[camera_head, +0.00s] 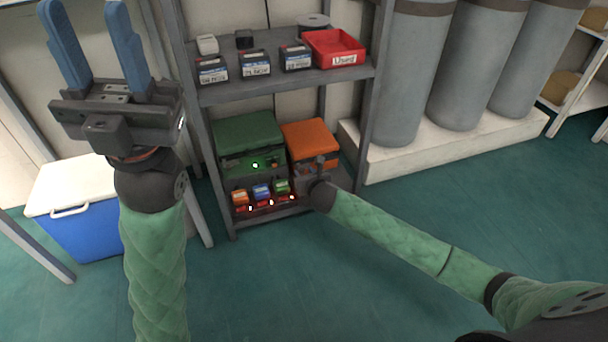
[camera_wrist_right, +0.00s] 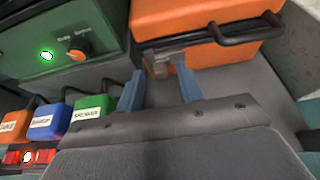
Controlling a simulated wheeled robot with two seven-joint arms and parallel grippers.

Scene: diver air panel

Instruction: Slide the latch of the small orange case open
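The small orange case (camera_head: 310,134) sits on the lower shelf, right of a green case; its front shows in the right wrist view (camera_wrist_right: 190,20). A grey metal latch (camera_wrist_right: 160,62) is on its front, left of the black handle (camera_wrist_right: 245,35). My right gripper (camera_head: 318,166) is in front of the case. In the right wrist view its blue fingers (camera_wrist_right: 160,78) are apart, one to each side just below the latch, with nothing visible held between them. Contact cannot be told. My left gripper (camera_head: 83,12) is raised at the left, open and empty.
The green case (camera_head: 247,135) has a lit button and an orange knob. Below it are orange, blue and green labelled blocks (camera_head: 262,191). The shelf above holds labelled boxes and a red "Used" tray (camera_head: 334,48). A blue cooler (camera_head: 82,205) and grey cylinders (camera_head: 405,80) flank the rack.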

